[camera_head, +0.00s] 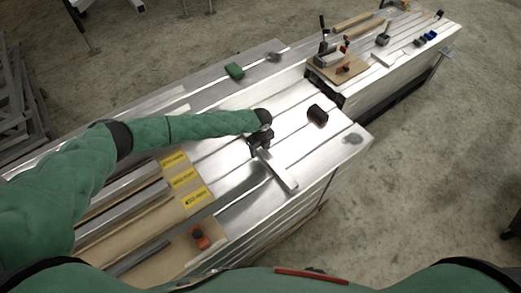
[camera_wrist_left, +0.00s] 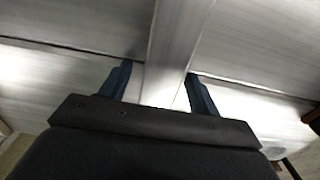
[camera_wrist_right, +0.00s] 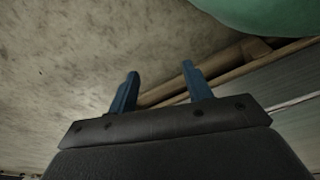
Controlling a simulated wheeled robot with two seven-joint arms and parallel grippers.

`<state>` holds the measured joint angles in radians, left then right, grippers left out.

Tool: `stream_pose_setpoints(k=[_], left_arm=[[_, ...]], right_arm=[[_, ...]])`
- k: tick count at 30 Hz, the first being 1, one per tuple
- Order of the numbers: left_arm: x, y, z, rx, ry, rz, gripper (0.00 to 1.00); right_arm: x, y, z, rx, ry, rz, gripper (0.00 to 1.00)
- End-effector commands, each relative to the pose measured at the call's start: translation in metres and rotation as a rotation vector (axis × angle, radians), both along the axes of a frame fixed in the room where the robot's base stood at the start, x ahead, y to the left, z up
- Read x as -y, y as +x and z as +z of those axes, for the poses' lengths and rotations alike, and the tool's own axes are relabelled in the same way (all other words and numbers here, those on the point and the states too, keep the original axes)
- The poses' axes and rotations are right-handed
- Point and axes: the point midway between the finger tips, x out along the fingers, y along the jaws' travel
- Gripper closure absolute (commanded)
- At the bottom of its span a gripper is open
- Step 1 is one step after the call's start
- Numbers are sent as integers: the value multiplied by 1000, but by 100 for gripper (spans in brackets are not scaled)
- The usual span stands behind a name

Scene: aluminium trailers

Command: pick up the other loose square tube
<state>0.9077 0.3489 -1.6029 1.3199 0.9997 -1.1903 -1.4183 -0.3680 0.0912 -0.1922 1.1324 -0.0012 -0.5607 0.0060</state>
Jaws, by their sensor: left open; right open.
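A loose pale square tube (camera_head: 279,172) lies on the bare metal deck of the near trailer in the head view, angled down to the right. My left gripper (camera_head: 262,146) is over its far end, open. In the left wrist view the tube (camera_wrist_left: 176,45) runs lengthwise between the two spread fingers (camera_wrist_left: 163,85), with a gap on each side; I cannot tell how high the fingers are above the deck. My right gripper (camera_wrist_right: 160,88) shows only in its wrist view, open and empty above the floor beside a trailer edge.
Yellow labels (camera_head: 182,180) and an orange-and-black tool (camera_head: 200,237) are at the near left. A wooden board (camera_head: 337,69) with tools is on the far trailer. Concrete floor lies right.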

Motion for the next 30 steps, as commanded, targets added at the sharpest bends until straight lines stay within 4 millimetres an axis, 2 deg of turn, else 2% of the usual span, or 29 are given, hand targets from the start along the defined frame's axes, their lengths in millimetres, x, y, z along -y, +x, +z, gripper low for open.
stream_pose_setpoints(k=[2,11,24,27,30], left_arm=[[0,0,0,0,0,0,40],[0,0,0,0,0,0,99],[1,1,7,2,-2,0,100],[1,1,16,3,-2,0,100],[1,1,28,3,-3,-1,100]], right_arm=[[0,0,0,0,0,0,50],[1,0,0,-1,-1,0,50],[1,2,-1,-11,-3,-1,50],[-12,7,12,-11,10,-5,50],[-17,14,23,-19,13,-8,50]])
